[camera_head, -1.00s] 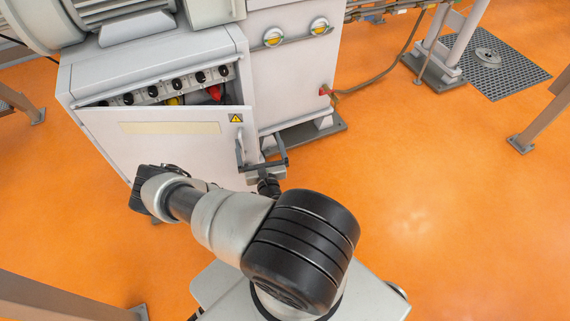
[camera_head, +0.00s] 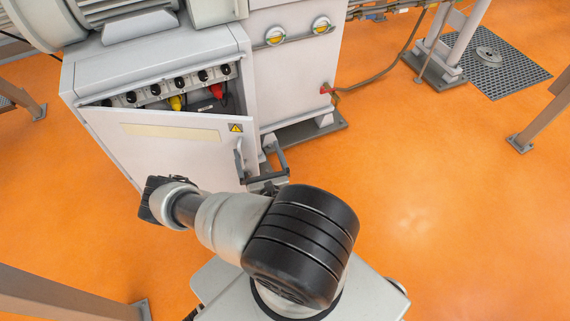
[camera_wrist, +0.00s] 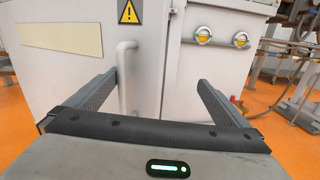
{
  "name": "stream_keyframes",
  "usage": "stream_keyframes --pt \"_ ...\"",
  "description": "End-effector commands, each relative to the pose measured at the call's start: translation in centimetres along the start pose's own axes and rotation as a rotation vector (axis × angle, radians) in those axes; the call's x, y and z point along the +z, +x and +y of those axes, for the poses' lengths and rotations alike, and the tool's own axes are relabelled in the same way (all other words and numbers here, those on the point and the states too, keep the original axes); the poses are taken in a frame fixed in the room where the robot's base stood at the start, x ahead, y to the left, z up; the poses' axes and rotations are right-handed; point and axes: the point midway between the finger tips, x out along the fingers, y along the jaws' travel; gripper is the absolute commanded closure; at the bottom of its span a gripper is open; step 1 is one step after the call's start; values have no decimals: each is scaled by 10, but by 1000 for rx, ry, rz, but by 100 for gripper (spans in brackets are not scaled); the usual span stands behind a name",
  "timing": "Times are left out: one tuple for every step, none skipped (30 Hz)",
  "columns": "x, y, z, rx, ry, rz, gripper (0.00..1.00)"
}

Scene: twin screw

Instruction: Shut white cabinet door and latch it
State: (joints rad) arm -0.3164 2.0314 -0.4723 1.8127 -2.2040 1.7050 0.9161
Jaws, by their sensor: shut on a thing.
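The white cabinet door (camera_head: 165,142) stands ajar at the front of the white cabinet (camera_head: 155,58), with a gap along its top. It has a pale label strip and a yellow warning sign. Its light vertical bar handle (camera_wrist: 126,78) is near the door's right edge. In the head view my gripper (camera_head: 257,156) is partly hidden by my arm. No separate latch can be made out.
Black knobs and yellow and red plugs (camera_head: 216,91) show inside the cabinet above the door. A white machine housing (camera_head: 293,65) with two yellow-centred round fittings stands to the right. The orange floor (camera_head: 420,200) is open on the right. Grey beams stand at lower left and far right.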

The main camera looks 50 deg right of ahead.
Motion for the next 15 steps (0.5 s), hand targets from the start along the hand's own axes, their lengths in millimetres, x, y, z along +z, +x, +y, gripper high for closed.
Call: stream_keyframes --pt "6 -38 -63 -131 -89 53 18" --pt "6 -40 -64 -131 -90 53 18" --pt "6 -43 -65 -131 -90 53 18" --pt "6 -45 -66 -131 -90 53 18" --pt "7 -47 -67 -130 -90 53 18" --pt "7 -49 -68 -130 -90 53 18" --pt "7 -51 -68 -130 -90 53 18" --pt "7 -53 -69 -130 -89 53 18" --pt "7 -56 -70 -130 -89 53 18" --pt "6 -58 -71 -130 -89 53 18" --pt "7 -60 -72 -131 -90 53 18" --pt "7 -62 -73 -131 -90 53 18" --pt "7 -64 -74 -130 -91 53 18" --pt "7 -66 -75 -131 -90 52 21" --pt "8 -68 -75 -130 -90 51 48"
